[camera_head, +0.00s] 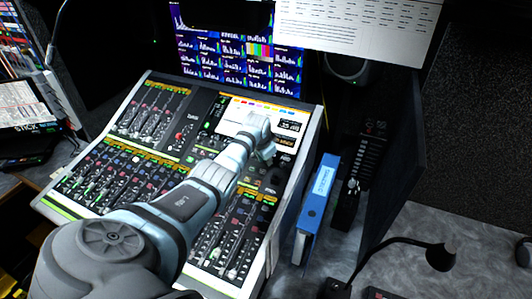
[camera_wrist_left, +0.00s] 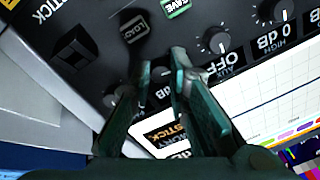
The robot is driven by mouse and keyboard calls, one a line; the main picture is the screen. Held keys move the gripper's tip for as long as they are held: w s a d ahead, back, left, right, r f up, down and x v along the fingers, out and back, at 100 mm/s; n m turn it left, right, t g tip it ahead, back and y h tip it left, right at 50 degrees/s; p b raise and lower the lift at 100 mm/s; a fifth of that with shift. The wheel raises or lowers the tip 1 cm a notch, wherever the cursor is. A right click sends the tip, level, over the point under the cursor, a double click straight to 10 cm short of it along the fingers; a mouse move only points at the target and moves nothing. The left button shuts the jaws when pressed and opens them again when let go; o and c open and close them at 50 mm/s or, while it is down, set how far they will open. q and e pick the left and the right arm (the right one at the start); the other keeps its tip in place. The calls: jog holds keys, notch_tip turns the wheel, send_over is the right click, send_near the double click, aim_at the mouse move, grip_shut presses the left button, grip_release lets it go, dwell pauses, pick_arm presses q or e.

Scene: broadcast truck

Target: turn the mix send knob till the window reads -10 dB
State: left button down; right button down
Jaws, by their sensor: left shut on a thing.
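The mixing console (camera_head: 225,118) has its knob section beside the bright screen. My left gripper (camera_head: 262,140) reaches down to this section from the left, and its fingers hide the knob. In the left wrist view, my left gripper (camera_wrist_left: 161,68) is shut on a small dark knob (camera_wrist_left: 163,76), mostly covered by the fingers. The knob's own label is hidden, so its name cannot be read. A dark readout window (camera_head: 290,126) shows right of the gripper, with light digits too small to read surely. My right gripper is not in view.
A blue binder (camera_head: 318,196) stands right of the console. A dark gooseneck (camera_head: 400,243) curves at lower right.

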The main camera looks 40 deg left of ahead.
pick_arm(q)
jog(key=shift+m+p, duration=0.35)
jog(key=shift+m, duration=1.85)
jog(key=c, duration=1.5)
grip_release()
jog(key=v, duration=1.2)
jog(key=shift+s, duration=0.1)
